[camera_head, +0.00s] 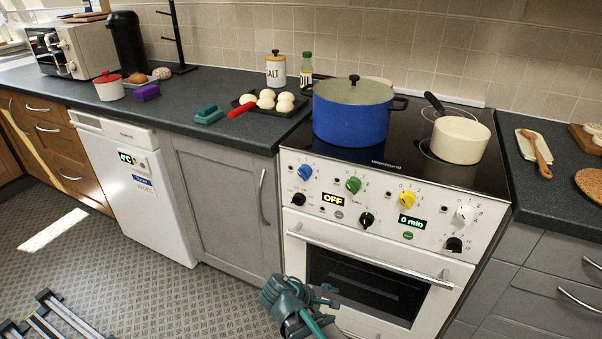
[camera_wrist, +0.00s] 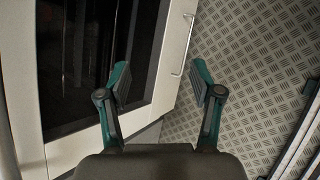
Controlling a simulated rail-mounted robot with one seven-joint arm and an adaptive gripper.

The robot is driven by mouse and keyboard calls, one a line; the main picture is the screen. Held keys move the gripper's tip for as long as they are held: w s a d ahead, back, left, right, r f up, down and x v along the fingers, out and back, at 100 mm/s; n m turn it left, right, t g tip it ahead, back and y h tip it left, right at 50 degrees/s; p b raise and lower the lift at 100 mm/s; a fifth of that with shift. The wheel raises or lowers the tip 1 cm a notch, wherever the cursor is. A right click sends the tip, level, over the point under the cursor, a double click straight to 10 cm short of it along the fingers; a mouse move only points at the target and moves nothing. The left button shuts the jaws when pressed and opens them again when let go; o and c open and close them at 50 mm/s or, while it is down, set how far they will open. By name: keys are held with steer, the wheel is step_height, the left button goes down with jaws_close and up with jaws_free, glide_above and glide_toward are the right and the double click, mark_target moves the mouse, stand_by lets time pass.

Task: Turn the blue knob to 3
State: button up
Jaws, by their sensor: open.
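The blue knob (camera_head: 305,172) is at the upper left of the white stove's control panel (camera_head: 336,215) in the head view. Its small dial marks are too small to read there. My gripper (camera_head: 326,297) is low in front of the oven door, well below the knob and apart from it. In the wrist view my gripper (camera_wrist: 162,85) is open with nothing between its fingers. That view shows the oven door and the floor; the blue knob is not in it.
A green knob (camera_head: 353,184), a yellow knob (camera_head: 408,198) and a white knob (camera_head: 464,213) share the panel with black knobs. The oven handle (camera_head: 365,258) sticks out below. A blue pot (camera_head: 351,112) and a cream saucepan (camera_head: 459,138) stand on the hob.

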steer(key=w+a+r+n+t+p, duration=0.2)
steer(key=w+a+r+n+t, duration=0.1)
steer(key=r, duration=0.5)
steer(key=w+a+r+n+t+p, duration=0.1)
steer(key=w+a+r+n+t, duration=0.25)
steer(key=r, duration=0.55)
steer(key=n+t+p, duration=0.2)
steer(key=n+t, duration=0.4)
steer(key=n, duration=0.4)
glide_toward(301, 176)
steer(key=shift+y, duration=0.4)
steer(key=x, duration=1)
steer(key=shift+s+d+r+b, duration=0.1)
steer(key=shift+d+r+b, duration=0.15)
steer(key=shift+b, duration=0.1)
steer(key=c, duration=1.1)
steer(key=shift+c, duration=0.2)
